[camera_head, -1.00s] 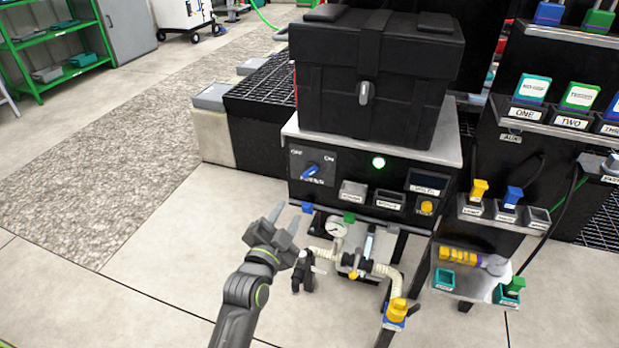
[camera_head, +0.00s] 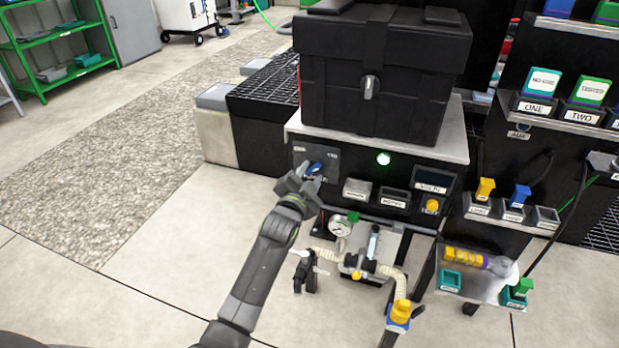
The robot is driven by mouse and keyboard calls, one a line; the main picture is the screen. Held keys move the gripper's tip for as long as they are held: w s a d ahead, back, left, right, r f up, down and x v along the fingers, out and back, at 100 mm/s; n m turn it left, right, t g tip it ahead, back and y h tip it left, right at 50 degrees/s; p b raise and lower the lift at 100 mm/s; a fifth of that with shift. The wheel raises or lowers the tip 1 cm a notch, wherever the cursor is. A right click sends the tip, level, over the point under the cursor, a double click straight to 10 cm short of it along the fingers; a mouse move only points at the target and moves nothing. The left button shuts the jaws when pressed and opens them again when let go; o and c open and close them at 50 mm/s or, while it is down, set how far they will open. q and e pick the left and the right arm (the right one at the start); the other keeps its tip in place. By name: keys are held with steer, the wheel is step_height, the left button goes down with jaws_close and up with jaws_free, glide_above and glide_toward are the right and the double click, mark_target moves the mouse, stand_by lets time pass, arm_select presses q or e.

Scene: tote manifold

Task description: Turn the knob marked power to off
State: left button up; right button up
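The blue power knob (camera_head: 314,167) sits on a dark square plate (camera_head: 328,155) at the left of the black panel under the black case. The words on the plate are too small or covered to read clearly now. My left gripper (camera_head: 310,175) is at the knob, its fingertips reaching to it from below and hiding part of it. I cannot tell whether the fingers are closed on the knob or just around it. My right gripper is not in view.
A lit green lamp (camera_head: 383,158) and a yellow button (camera_head: 432,205) are on the same panel. The black case (camera_head: 385,75) stands above. Below are a gauge (camera_head: 340,227) and hoses. The floor at left is clear.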

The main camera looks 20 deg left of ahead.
arm_select(q)
steer(key=shift+c, duration=1.2)
steer(key=c, duration=0.5)
jaws_close()
